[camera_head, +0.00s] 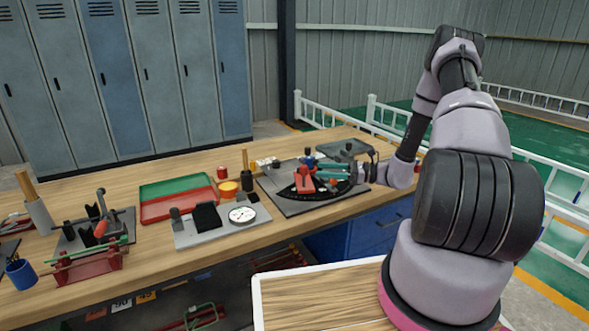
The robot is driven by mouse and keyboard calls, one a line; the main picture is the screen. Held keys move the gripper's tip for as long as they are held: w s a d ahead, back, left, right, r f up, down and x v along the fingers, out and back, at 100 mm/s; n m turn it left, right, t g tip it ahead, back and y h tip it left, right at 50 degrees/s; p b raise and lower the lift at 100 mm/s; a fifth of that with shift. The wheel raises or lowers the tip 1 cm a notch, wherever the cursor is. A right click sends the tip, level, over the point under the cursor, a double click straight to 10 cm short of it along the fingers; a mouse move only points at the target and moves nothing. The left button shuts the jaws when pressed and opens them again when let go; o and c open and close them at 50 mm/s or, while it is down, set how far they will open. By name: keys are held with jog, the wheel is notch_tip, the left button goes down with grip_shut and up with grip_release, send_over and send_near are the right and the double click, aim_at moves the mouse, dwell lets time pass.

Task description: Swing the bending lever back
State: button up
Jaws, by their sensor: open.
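The bending station stands on a grey base plate (290,206) at the right part of the workbench. It has a black curved plate with a marked edge, and a red part (304,181) rises from it, which looks like the bending lever. My gripper (321,170) reaches in from the right with its teal fingers apart, just right of the red part and over the black plate. I cannot tell whether the fingers touch or surround the lever. My fingers and wrist hide part of the station's right side.
Left of the station are a gauge block with a round dial (242,215), a red and green tray (178,198), an orange cup (229,189) and a red rack (88,265). A dark grey item (343,147) lies behind my wrist. Lockers stand behind the bench.

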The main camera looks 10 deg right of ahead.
aim_at(304, 172)
jog(key=x, duration=1)
jog(key=shift+a, duration=0.15)
grip_shut()
dwell(1.1)
